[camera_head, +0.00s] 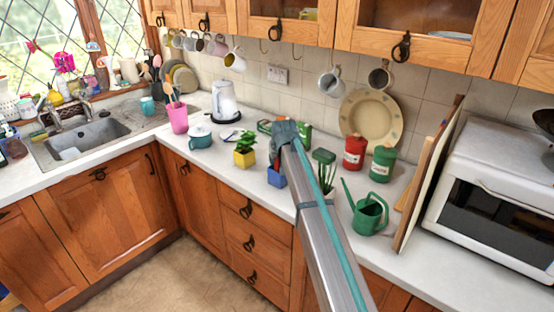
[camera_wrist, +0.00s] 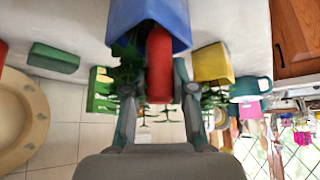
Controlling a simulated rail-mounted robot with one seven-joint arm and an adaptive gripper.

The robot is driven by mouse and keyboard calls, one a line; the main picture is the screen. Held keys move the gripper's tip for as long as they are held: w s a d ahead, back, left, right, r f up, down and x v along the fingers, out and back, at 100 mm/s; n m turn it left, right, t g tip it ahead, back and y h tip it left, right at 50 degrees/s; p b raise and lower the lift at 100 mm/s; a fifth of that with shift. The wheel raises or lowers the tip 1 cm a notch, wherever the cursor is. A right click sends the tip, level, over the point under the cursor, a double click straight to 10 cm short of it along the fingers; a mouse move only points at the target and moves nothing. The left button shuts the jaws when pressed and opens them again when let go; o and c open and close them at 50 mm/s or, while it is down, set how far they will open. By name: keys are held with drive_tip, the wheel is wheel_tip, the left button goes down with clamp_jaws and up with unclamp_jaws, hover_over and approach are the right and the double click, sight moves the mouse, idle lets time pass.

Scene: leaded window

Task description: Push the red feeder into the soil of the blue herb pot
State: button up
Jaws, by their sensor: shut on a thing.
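The blue herb pot (camera_head: 275,177) stands on the counter, partly hidden behind my arm. In the upside-down wrist view the blue pot (camera_wrist: 147,14) is at the top, with dark green leaves (camera_wrist: 127,52) by its rim. The red feeder (camera_wrist: 160,66) is upright between my fingers, its far end overlapping the pot in the picture. I cannot tell whether that end is in the soil or in front of the pot. My gripper (camera_wrist: 160,98) is shut on the feeder.
A yellow pot with a plant (camera_head: 244,158) stands close on the left. A red canister (camera_head: 354,153), a green canister (camera_head: 382,164) and a green watering can (camera_head: 369,214) stand to the right. A cream plate (camera_head: 371,114) leans on the tiles.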

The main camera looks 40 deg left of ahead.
drive_tip(key=shift+f, duration=0.15)
drive_tip(key=o, duration=1)
drive_tip(key=v, duration=1.2)
